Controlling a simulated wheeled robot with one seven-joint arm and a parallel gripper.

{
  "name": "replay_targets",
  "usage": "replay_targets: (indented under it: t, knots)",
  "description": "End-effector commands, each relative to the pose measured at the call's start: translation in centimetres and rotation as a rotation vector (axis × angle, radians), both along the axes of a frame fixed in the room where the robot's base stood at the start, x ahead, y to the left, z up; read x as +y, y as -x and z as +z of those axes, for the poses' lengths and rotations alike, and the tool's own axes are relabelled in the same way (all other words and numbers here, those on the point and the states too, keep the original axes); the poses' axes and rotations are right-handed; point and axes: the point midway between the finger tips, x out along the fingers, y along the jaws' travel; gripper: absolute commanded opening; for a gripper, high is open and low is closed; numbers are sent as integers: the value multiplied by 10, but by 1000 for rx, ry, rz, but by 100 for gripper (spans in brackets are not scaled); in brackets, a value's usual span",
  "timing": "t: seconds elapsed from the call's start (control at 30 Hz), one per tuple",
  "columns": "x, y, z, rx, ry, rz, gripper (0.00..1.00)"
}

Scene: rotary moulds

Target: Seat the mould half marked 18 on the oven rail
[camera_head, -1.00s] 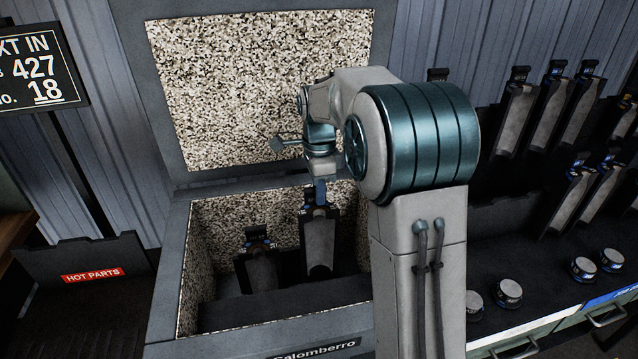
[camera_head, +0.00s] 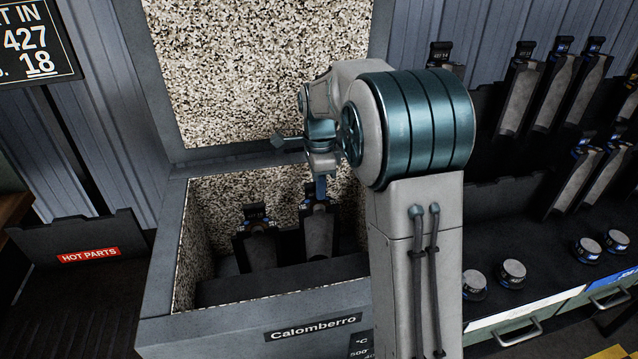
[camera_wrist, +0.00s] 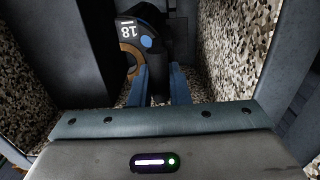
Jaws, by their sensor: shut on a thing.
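The mould half marked 18 (camera_head: 319,234) is a grey, long piece with a dark edge and a dark head. My gripper (camera_head: 321,186) is shut on its upper end and holds it roughly upright inside the open oven (camera_head: 290,326). In the wrist view my fingers (camera_wrist: 161,88) close on its dark upper part, and the 18 label (camera_wrist: 128,30) shows beside them. Another mould half (camera_head: 260,246) stands to its left in the oven. The oven's dark front ledge hides both lower ends, so I cannot tell whether the held one touches the rail.
The speckled oven lid (camera_head: 255,70) stands open behind. A hot parts tray (camera_head: 90,254) is at left and a sign (camera_head: 36,42) above it. A dark rack (camera_head: 505,200) with several mould halves and round pieces is at right. The oven walls are close around my gripper.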

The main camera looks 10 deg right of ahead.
Motion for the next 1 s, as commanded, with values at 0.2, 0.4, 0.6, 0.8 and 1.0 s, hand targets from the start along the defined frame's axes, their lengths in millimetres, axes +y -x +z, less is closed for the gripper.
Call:
replay_targets:
  t: [0.2,0.4,0.6,0.8,1.0]
  knots:
    - [0,-1,3,-8,0,0,0]
    - [0,-1,3,-8,0,0,0]
    - [0,-1,2,-8,0,0,0]
    - [0,-1,-1,-9,0,0,0]
    - [0,-2,-4,-9,0,0,0]
